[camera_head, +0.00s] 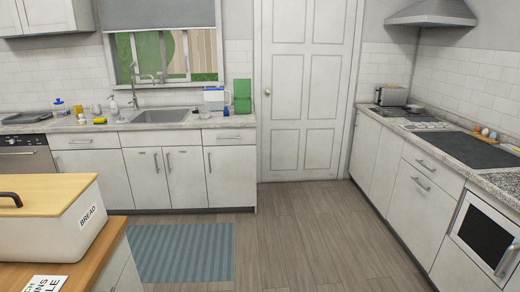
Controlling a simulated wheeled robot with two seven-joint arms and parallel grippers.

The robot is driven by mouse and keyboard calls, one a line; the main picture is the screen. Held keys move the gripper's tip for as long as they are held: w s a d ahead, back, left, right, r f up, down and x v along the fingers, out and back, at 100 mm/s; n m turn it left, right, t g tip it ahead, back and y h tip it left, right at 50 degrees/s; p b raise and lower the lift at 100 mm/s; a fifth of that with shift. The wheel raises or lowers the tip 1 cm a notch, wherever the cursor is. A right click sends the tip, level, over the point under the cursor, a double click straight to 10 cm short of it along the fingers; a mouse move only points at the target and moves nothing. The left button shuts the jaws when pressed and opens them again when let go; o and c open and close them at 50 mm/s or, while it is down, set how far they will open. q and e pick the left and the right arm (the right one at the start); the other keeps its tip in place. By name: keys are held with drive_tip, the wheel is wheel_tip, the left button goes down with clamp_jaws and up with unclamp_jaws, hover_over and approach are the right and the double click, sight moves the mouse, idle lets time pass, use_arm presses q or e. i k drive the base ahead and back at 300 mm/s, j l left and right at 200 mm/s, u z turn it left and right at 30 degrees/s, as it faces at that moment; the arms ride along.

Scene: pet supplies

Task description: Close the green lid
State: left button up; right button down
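A green, box-like thing (242,97) stands at the right end of the sink counter, in the middle of the head view. A flat green panel rises upright at its back, and a lower green part sits in front of it. The panel looks like a raised lid, but it is too small and far to be sure. Neither of my grippers is in view.
A clear pitcher with a blue top (214,98) stands just left of the green thing, beside the sink (160,116). A white bread box (48,230) sits on a wooden-topped surface at near left. The wooden floor (300,240) is open; a blue rug (180,252) lies before the sink cabinets.

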sight(242, 87)
drive_tip(key=i, duration=0.9)
drive_tip(key=i+u, duration=0.1)
drive_tip(key=i, duration=0.85)
drive_tip(key=i+l, duration=0.2)
drive_tip(key=i, duration=0.7)
drive_tip(key=i+l+u, duration=0.1)
drive_tip(key=i, duration=0.85)
drive_tip(key=i+l+u, duration=0.15)
drive_tip(key=i+u, duration=0.2)
drive_tip(key=i+l+u, duration=0.35)
drive_tip(key=i, duration=0.2)
drive_tip(key=i+l+u, duration=0.3)
drive_tip(key=i+l, duration=0.05)
drive_tip(key=i, duration=0.05)
